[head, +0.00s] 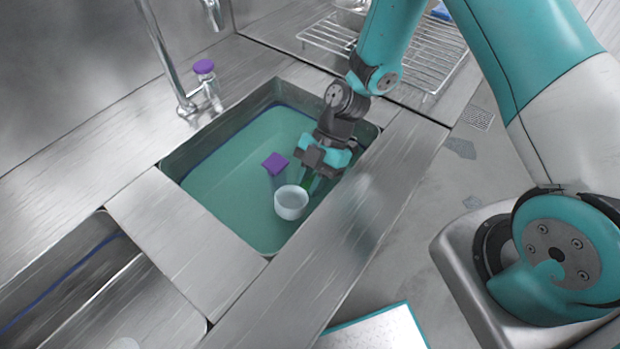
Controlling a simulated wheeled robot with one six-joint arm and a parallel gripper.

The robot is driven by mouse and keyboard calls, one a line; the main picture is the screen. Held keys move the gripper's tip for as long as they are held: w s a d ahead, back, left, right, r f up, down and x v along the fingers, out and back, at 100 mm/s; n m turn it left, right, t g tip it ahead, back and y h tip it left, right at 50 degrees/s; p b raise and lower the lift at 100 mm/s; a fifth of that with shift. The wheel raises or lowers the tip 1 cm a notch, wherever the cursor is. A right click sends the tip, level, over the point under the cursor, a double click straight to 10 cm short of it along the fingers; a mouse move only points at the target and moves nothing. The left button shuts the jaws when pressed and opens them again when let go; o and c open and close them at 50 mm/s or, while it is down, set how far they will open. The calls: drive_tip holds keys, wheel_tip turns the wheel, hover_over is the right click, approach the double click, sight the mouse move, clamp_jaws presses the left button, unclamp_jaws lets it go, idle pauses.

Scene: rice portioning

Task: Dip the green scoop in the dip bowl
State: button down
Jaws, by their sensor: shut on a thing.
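My gripper (318,170) is low inside the teal-lined sink basin, on its right side. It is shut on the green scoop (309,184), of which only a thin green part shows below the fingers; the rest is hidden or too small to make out. A small white round bowl (291,206), which looks like the dip bowl, is in the basin just left of and below the gripper in the picture. Whether the scoop touches or enters the bowl I cannot tell.
A purple-topped container (275,163) stands in the basin close to the bowl and gripper. A wire rack (425,55) lies beyond.

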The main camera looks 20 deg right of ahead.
sight(310, 183)
drive_tip(key=shift+f+b, duration=2.8)
drive_tip(key=shift+f, duration=1.05)
wheel_tip(310, 183, up, 23)
drive_tip(key=p, duration=1.5)
drive_tip(key=shift+f, duration=0.15)
